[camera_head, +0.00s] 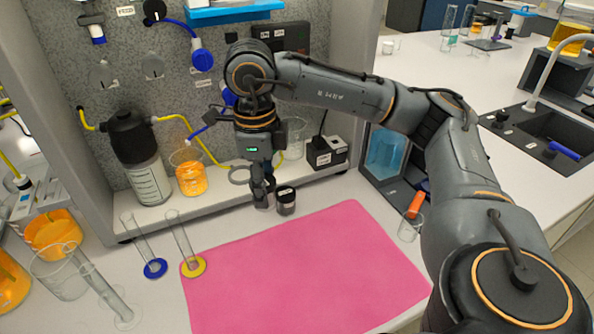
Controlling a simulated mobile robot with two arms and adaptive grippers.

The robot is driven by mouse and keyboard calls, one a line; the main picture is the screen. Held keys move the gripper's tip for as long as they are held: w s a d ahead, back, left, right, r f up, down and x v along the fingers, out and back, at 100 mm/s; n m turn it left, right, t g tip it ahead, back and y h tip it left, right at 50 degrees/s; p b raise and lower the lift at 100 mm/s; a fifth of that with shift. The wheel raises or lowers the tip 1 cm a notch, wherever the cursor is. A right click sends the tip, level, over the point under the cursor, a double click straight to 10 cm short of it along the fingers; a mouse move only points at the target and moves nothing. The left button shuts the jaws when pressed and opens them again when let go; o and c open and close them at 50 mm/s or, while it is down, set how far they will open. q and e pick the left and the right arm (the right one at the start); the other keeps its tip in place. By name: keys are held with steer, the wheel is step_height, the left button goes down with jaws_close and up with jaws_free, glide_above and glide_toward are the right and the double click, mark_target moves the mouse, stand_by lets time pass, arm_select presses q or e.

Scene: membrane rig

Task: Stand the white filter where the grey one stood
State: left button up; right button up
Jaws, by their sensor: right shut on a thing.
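My right gripper (263,189) points down at the front edge of the rig's shelf, its fingers shut on a small greyish cylinder (263,202). The fingers hide much of this piece, so I cannot tell for sure whether it is the grey filter or the white one. A dark, short cylinder with a pale band (286,201) stands close to its right. An empty ring holder (240,175) shows just left of the gripper. No other clearly white filter can be made out. My left gripper is not in view.
A pink mat (310,270) lies clear in front. Glass tubes on a blue base (155,268) and a yellow base (193,267) stand at its left. An orange beaker (191,175) and a black-capped bottle (148,180) stand on the shelf. A black box (326,153) is at right.

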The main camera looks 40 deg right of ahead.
steer(key=m, duration=0.2)
steer(key=d+r+m, duration=0.1)
steer(key=m, duration=0.1)
steer(key=d+m, duration=0.1)
steer(key=m, duration=0.1)
steer(key=shift+r, duration=0.35)
steer(key=s+d+r+m, duration=0.1)
steer(key=d+r+m, duration=0.4)
steer(key=m, duration=1.4)
steer(key=w+d+f+p, duration=0.1)
steer(key=w+d+f, duration=0.3)
steer(key=w+f, duration=0.1)
steer(key=w+d+f+p, duration=0.1)
steer(key=w+d+f, duration=0.4)
steer(key=shift+w+d, duration=0.1)
steer(key=shift+d, duration=0.2)
step_height(320, 180, down, 3)
steer(key=shift+w+d+p, duration=0.15)
steer(key=shift+p, duration=0.65)
steer(key=shift+f, duration=0.3)
